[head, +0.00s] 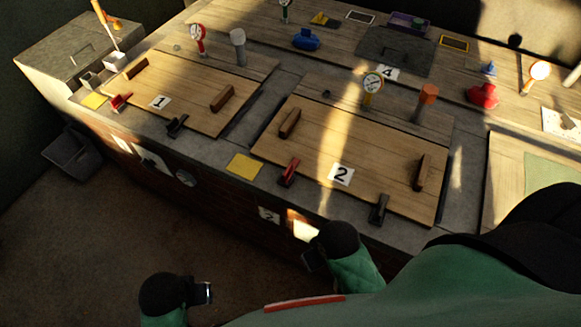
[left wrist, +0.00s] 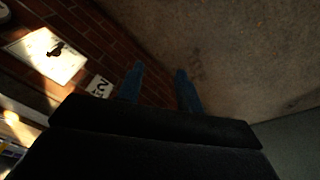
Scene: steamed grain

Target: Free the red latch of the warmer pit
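The pit cover marked 2 (head: 340,200) lies flat in the counter, with a red latch (head: 289,172) at its front left edge and a dark latch (head: 379,208) at its front right. The cover marked 1 (head: 170,80) has a red latch (head: 120,102) and a dark latch (head: 177,125). Which pit is the warmer cannot be told. My left gripper's two blue fingers (left wrist: 160,68) stand apart and empty in the left wrist view, over floor beside the brick front. My arm ends are low in front of the counter, clear of the latches; the right fingers cannot be made out.
Yellow cards (head: 244,166) lie near the covers. Dial gauges (head: 372,85) and a red pot (head: 483,95) stand farther back. The brick front bears a number 2 plate (head: 268,215) beside a bright lit panel (head: 303,226). A dark bin (head: 75,153) is at left.

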